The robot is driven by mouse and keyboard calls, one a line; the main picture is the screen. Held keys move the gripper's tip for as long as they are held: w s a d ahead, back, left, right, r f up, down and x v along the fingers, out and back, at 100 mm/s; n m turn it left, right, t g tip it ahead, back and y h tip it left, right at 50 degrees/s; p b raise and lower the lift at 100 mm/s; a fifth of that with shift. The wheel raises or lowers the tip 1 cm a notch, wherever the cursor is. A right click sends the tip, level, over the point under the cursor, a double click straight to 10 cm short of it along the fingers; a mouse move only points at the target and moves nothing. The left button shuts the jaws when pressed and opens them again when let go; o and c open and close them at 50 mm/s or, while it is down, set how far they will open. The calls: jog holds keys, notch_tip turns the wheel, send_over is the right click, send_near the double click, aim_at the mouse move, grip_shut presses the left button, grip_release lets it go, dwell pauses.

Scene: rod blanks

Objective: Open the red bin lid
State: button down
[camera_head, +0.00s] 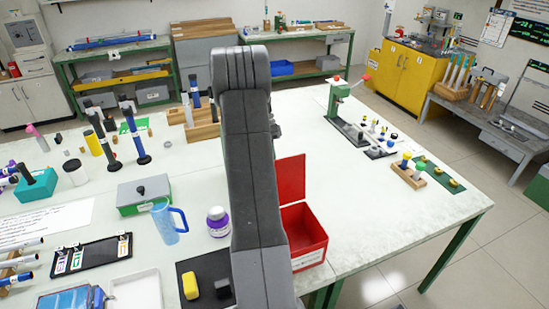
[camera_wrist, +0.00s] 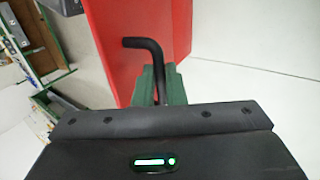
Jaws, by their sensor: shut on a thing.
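The red bin (camera_head: 306,236) stands at the front edge of the white table, just right of my arm, its left part hidden by the arm. Its red lid (camera_head: 291,178) is raised and stands about upright at the back of the bin, so the opening shows. In the wrist view the red lid (camera_wrist: 110,45) fills the upper middle. A black bent handle (camera_wrist: 143,43) runs down between the green fingers of my gripper (camera_wrist: 158,88). My gripper is shut on this handle. The gripper is hidden behind my arm in the head view.
A purple-and-white jar (camera_head: 218,222) and a blue mug (camera_head: 168,222) stand left of my arm. A green press (camera_head: 338,100) and a wooden block with coloured pieces (camera_head: 408,172) are at the right. The table right of the bin is clear.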

jog(key=shift+w+a+f+g, duration=0.15)
jog(key=shift+f+g, duration=0.15)
jog(key=shift+f, duration=0.25)
jog(key=c, duration=1.5)
grip_release()
jog(key=shift+w, duration=0.1)
jog(key=shift+r, duration=0.25)
jog(key=shift+v, duration=3.55)
